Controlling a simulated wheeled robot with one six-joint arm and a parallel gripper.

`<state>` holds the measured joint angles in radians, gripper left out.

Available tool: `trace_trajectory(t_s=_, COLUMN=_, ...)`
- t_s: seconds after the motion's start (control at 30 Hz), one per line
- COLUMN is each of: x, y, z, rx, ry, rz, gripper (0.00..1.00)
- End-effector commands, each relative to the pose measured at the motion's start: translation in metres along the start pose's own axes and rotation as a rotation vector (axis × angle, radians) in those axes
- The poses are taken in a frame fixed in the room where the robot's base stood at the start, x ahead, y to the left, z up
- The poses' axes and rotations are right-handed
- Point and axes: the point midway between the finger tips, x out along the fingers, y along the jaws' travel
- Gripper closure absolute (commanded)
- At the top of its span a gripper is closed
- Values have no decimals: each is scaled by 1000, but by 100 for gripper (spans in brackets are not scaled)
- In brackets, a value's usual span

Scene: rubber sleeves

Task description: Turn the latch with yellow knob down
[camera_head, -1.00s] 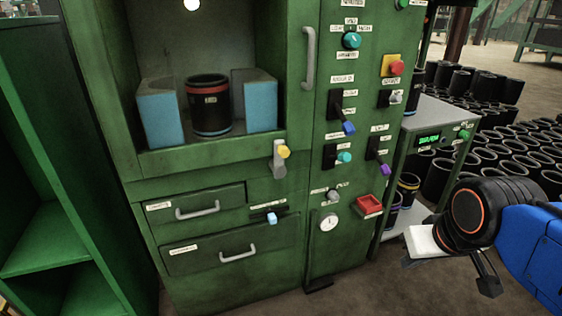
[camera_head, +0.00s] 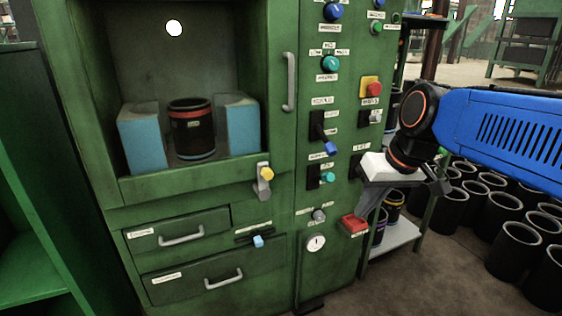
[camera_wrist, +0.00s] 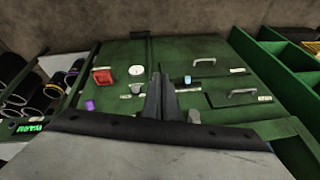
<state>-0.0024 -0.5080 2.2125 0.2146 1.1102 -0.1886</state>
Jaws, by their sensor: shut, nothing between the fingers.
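The latch (camera_head: 262,189) is a grey lever on the front of the green cabinet, just below the right end of the open chamber. Its yellow knob (camera_head: 267,174) sits at the upper end, with the grey part below it. My gripper (camera_head: 366,208) is shut and empty, in front of the cabinet's right side. It is to the right of the latch and a little lower in the head view, clearly apart from it. In the wrist view my shut fingers (camera_wrist: 163,98) point at the cabinet front, and I cannot make out the yellow knob there.
Two drawers with grey handles (camera_head: 181,237) and a blue-knobbed slider (camera_head: 258,241) lie below the latch. A black sleeve (camera_head: 192,130) stands between blue blocks in the chamber.

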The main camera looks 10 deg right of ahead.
Motion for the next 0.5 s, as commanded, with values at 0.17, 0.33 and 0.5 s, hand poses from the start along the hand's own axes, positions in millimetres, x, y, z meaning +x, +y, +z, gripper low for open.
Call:
trace_trajectory(t_s=0.17, x=-11, y=-14, z=-52, rx=-36, ry=-15, rz=-71, gripper=100)
trace_trajectory(t_s=0.33, x=-19, y=-28, z=-100, rx=-74, ry=-25, rz=-141, gripper=100)
trace_trajectory(t_s=0.5, x=-25, y=-42, z=-148, rx=-117, ry=-29, rz=-213, gripper=100)
